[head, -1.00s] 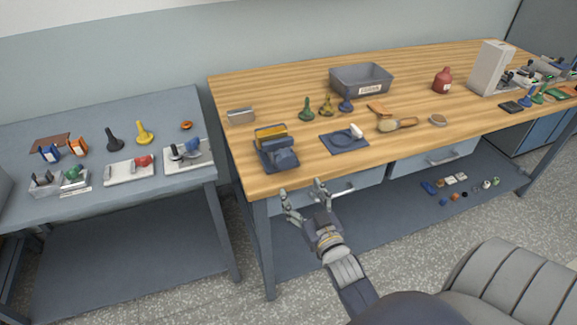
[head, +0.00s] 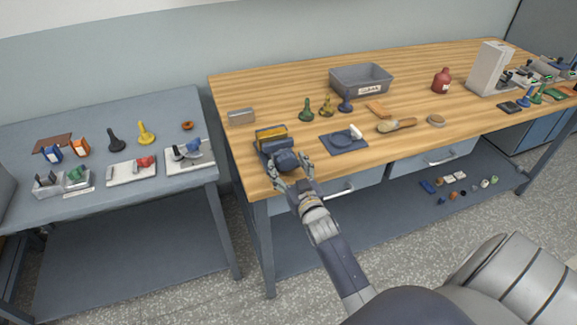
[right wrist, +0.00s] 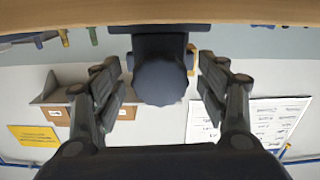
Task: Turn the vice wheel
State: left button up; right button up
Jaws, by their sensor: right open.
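The blue vice (head: 262,146) stands at the front left corner of the wooden bench, with a yellow block (head: 271,132) at its top. Its dark blue round wheel (head: 286,159) faces the front edge. My right gripper (head: 290,170) is open at that edge, its fingers on either side of the wheel. In the right wrist view the scalloped wheel (right wrist: 160,83) sits between the two open fingers, with a gap on each side. The fingers do not appear to touch it. My left gripper is not in view.
A blue plate with a white-handled tool (head: 344,142) lies right of the vice. A grey metal block (head: 241,117) stands behind it. A brush (head: 396,125) and a grey bin (head: 361,79) are farther off. The bench's front edge lies close to my right gripper.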

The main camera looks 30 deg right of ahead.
jog(key=shift+c, duration=0.6)
jog(key=c, duration=0.9)
jog(key=shift+c, duration=0.2)
